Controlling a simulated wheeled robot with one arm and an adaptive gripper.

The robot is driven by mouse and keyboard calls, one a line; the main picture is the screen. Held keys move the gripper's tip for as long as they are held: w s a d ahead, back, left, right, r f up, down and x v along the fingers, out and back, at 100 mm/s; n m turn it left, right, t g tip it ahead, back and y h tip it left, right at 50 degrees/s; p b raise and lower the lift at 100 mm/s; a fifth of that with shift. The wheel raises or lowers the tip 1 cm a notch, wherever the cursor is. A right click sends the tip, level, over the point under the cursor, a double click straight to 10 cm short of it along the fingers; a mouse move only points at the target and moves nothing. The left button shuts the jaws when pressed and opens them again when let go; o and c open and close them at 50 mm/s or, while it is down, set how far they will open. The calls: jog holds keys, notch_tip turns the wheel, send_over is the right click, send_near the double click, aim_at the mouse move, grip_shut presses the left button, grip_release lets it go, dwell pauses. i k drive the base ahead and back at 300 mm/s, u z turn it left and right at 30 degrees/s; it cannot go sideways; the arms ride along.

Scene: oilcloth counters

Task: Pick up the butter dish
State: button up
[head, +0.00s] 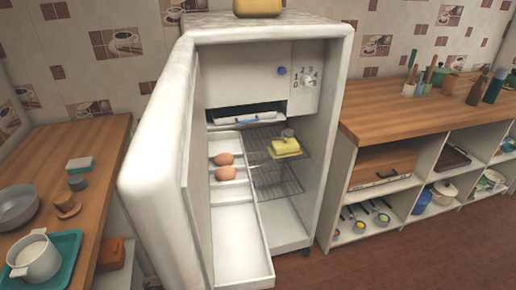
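The butter dish (285,147) looks like a yellow block on a paler base. It rests on the upper wire shelf (262,155) inside the open fridge (333,130). A small greyish rounded thing (288,133) shows just above and behind the yellow block; I cannot tell whether it belongs to the dish. My gripper is not in view.
The fridge door (160,170) stands open to the left, with two brown eggs (224,159) in its racks. Wooden counters flank the fridge: the left one (103,145) holds a pan, tray and pot, the right one (400,115) bottles and utensils. Brown floor is clear in front.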

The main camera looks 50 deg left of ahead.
aim_at(286, 147)
jog(key=u, duration=0.8)
jog(key=i, duration=1.7)
jog(key=u, duration=2.65)
